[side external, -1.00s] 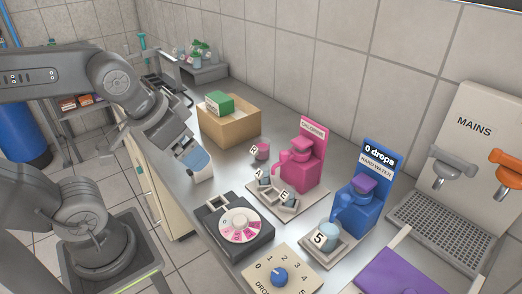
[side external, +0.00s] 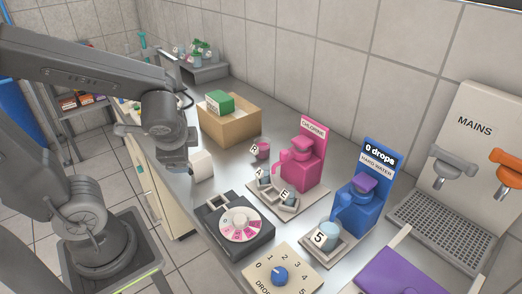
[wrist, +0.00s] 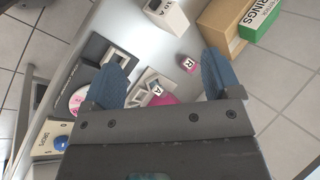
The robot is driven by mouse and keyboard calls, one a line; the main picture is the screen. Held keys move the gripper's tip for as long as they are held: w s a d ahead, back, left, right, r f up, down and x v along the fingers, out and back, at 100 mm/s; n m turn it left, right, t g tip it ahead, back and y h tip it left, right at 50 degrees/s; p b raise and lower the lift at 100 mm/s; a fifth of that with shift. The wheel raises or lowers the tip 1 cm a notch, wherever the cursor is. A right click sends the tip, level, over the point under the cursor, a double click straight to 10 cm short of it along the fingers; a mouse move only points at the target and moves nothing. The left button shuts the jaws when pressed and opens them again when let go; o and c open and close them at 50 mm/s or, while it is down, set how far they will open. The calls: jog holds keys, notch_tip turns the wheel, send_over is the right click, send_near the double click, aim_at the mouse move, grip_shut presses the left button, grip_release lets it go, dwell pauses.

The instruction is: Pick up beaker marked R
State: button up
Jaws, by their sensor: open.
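The beaker marked R (side external: 262,152) is small and pink, with a white R label. It stands on the grey worktop behind the tray with beakers A and E, left of the pink dispenser. It also shows in the wrist view (wrist: 186,65), between my two blue fingers and nearer the right one. My gripper (wrist: 162,66) is open and empty. In the side view my wrist hangs over the left edge of the worktop, well left of the beaker; the fingers are mostly hidden there.
A white box (side external: 202,166) stands between my wrist and beaker R. A cardboard box (side external: 231,126) holding a green box is behind. The pink chlorine dispenser (side external: 301,165), beakers A (side external: 264,178) and E (side external: 288,198), and a dial unit (side external: 234,227) stand nearby.

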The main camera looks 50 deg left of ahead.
jog(key=w+a+f+m+t+y, duration=0.2)
jog(key=w+a+m+y, duration=0.25)
jog(key=m, duration=0.25)
jog(key=m+t+h, duration=0.6)
jog(key=m+t, duration=0.1)
jog(key=m, duration=1.1)
send_near(258, 146)
jog(key=x, duration=0.7)
jog(key=shift+w, duration=0.2)
jog(key=shift+x, duration=2.65)
jog(key=shift+s, duration=0.1)
jog(key=shift+c, duration=0.4)
jog(key=c, duration=1)
